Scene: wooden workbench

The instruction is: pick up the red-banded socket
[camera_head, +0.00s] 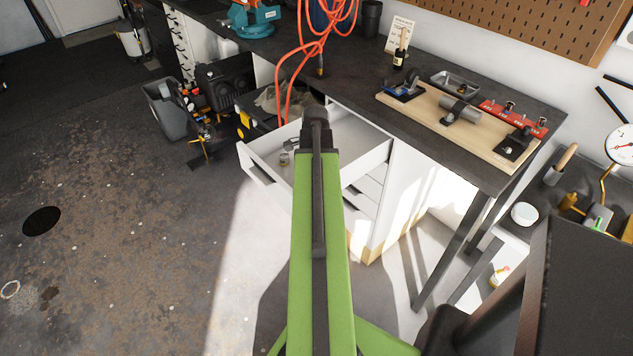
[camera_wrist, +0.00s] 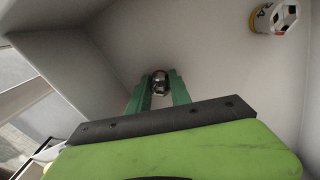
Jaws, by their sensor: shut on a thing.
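In the wrist view, my gripper (camera_wrist: 160,84) has its two green fingers shut on a small shiny metal socket (camera_wrist: 160,80) inside a pale drawer. A band colour on this socket cannot be made out clearly. A second small cylinder (camera_wrist: 273,17) with a yellow and reddish band and a black-and-white end lies apart at the upper right, near the drawer wall. In the head view, my arm reaches over the open white drawer (camera_head: 262,180) and hides my fingers. Small metal pieces (camera_head: 284,159) show in the drawer left of my arm.
The drawer walls stand close around my gripper. The dark workbench (camera_head: 350,85) above holds a wooden board (camera_head: 400,105) with a clamped cylinder, a red socket rail (camera_head: 512,116) and a metal tray (camera_head: 455,84). Orange hose (camera_head: 300,55) hangs near the drawer's back.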

